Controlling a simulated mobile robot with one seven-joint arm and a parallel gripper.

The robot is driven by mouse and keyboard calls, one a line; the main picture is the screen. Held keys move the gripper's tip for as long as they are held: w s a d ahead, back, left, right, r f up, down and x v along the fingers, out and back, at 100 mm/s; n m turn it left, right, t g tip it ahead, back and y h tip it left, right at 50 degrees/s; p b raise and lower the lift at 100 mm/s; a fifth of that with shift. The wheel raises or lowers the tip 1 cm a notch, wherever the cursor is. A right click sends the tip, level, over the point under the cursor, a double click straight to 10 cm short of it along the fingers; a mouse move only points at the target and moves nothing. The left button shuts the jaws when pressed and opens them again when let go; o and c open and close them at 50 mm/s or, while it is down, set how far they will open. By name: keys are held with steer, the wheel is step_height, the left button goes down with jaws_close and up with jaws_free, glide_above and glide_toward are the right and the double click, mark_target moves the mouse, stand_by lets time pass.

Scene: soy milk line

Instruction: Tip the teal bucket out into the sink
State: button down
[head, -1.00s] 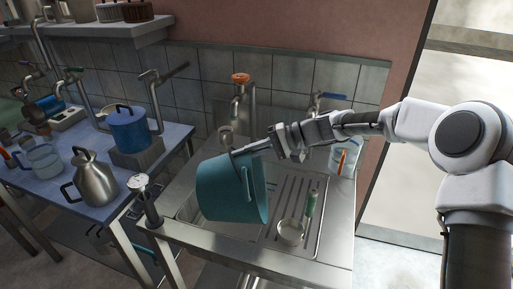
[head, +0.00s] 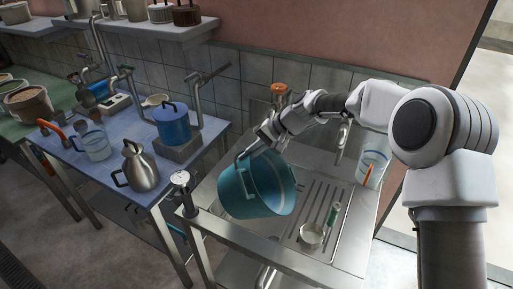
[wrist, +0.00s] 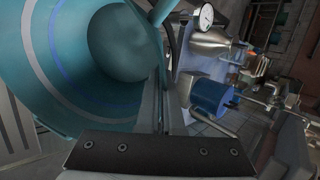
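The teal bucket (head: 258,190) is tilted in the air over the left part of the steel sink (head: 345,262) in the head view. My gripper (head: 258,148) is at its upper edge and appears shut on its rim or handle; the exact grip is hidden. In the wrist view the bucket (wrist: 70,60) fills the upper left, with ringed curved walls and a rounded teal shape. I see no stream leaving it, and cannot tell what it holds. The bucket hides most of the basin below.
A tap with an orange top (head: 279,90) stands behind the bucket. A small pan (head: 312,235) with a green handle and a clear jug (head: 372,168) are on the drainboard side. A gauge (head: 181,180) stands at the sink's left corner. The blue table (head: 85,165) holds a kettle (head: 140,168) and blue pot (head: 172,125).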

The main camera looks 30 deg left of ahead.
mark_target(227, 172)
steer(key=shift+s+a+r+h+p, duration=0.15)
steer(key=shift+s+a+h+p, duration=0.15)
steer(key=shift+a+p, duration=0.2)
steer(key=shift+s+a+t+h+p, duration=0.35)
steer(key=shift+s+t+h+p, duration=0.05)
steer(key=shift+p, duration=0.5)
steer(key=shift+s+a+f+h+p, duration=0.5)
steer(key=shift+h+p, duration=0.2)
steer(key=shift+p, duration=0.35)
steer(key=s+a+f+h+p, duration=0.1)
steer(key=s+f+t+h+p, duration=0.1)
steer(key=shift+a+f+t+h+p, duration=0.3)
steer(key=shift+a+f+h, duration=0.05)
steer(key=shift+f+h, duration=0.05)
steer(key=shift+w+a+f+t+h+b, duration=0.15)
steer(key=shift+f+h, duration=0.15)
steer(key=shift+f, duration=0.2)
steer(key=shift+w+a+f+t+h+b, duration=0.1)
steer(key=shift+f+h, duration=0.2)
steer(key=shift+f, duration=0.2)
steer(key=shift+w+a+f+t+h+b, duration=0.15)
steer(key=shift+f+h, duration=0.15)
steer(key=shift+f, duration=0.2)
steer(key=f+h+b, duration=0.1)
steer(key=w+f+t+h+b, duration=0.1)
steer(key=f+b, duration=0.1)
steer(key=shift+a, duration=0.2)
steer(key=shift+w+r, duration=0.1)
steer(key=shift+r, duration=0.2)
